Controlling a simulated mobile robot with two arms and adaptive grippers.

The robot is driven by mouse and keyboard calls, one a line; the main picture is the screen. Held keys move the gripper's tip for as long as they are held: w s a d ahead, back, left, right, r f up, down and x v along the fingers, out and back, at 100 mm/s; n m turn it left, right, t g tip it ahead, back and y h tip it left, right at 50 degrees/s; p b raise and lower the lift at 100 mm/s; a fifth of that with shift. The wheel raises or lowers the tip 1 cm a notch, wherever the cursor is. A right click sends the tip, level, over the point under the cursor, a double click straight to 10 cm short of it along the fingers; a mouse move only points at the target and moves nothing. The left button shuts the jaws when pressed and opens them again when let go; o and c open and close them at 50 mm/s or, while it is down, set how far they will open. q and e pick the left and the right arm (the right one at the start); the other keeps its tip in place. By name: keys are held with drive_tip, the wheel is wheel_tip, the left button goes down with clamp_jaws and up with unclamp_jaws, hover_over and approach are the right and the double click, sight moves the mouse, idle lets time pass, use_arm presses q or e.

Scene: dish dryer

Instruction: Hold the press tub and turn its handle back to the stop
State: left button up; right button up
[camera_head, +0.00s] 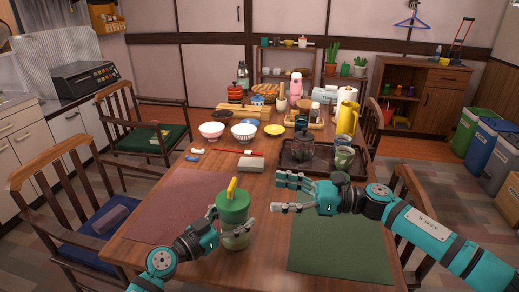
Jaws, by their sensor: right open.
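The press tub (235,240) stands upright on the table near its front edge. It has a clear, pale body, a green lid (233,206) and a yellow handle (232,188) on top. My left gripper (232,230) is around the tub just below the lid, with its fingers against both sides, and appears shut on it. Part of the tub's left side is hidden by this gripper. My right gripper (277,193) is open and empty, to the right of the tub and apart from it, its fingers pointing left.
A dark tray (299,168) with a glass jar and green cups lies behind my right gripper. A grey block (251,164) and bowls lie farther back. A reddish mat (178,200) is left of the tub, and a bare green mat (335,250) is right of it.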

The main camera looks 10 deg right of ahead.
use_arm(q)
drive_tip(key=o, duration=1.7)
drive_tip(key=shift+c, duration=0.2)
